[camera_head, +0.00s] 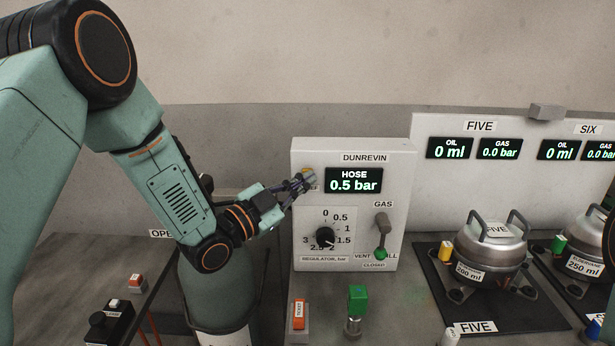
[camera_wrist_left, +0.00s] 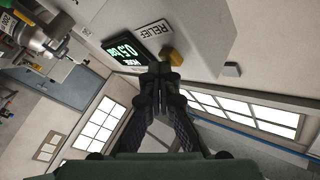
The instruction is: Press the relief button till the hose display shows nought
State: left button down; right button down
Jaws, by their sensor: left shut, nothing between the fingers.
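The white DUNREVIN panel (camera_head: 400,160) stands on the bench in the head view. Its hose display (camera_head: 353,181) reads 0.5 bar; the display also shows in the left wrist view (camera_wrist_left: 124,53). The relief button (camera_wrist_left: 173,57) is a yellow knob beside the RELIEF label in the left wrist view. In the head view it is mostly hidden by my left gripper (camera_head: 306,181). That gripper is shut and empty, with its tips at the button; I cannot tell whether they touch it. My right gripper is not in view.
The panel also carries a regulator dial (camera_head: 326,236) and a gas lever (camera_head: 381,235). A green-topped valve (camera_head: 357,300) and an orange switch (camera_head: 299,316) stand in front. A silver compressor pot (camera_head: 491,250) sits on a dark mat at right.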

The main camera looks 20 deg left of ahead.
pick_arm(q)
jog(key=shift+s, duration=0.1)
dwell(0.7)
jog(key=shift+s+d, duration=0.25)
jog(key=shift+s, duration=0.55)
jog(key=s, duration=0.2)
jog(key=s+d, duration=0.1)
jog(key=s, duration=0.1)
jog(key=shift+s+d+p, duration=0.2)
jog(key=shift+s+p, duration=0.1)
jog(key=shift+s, duration=0.05)
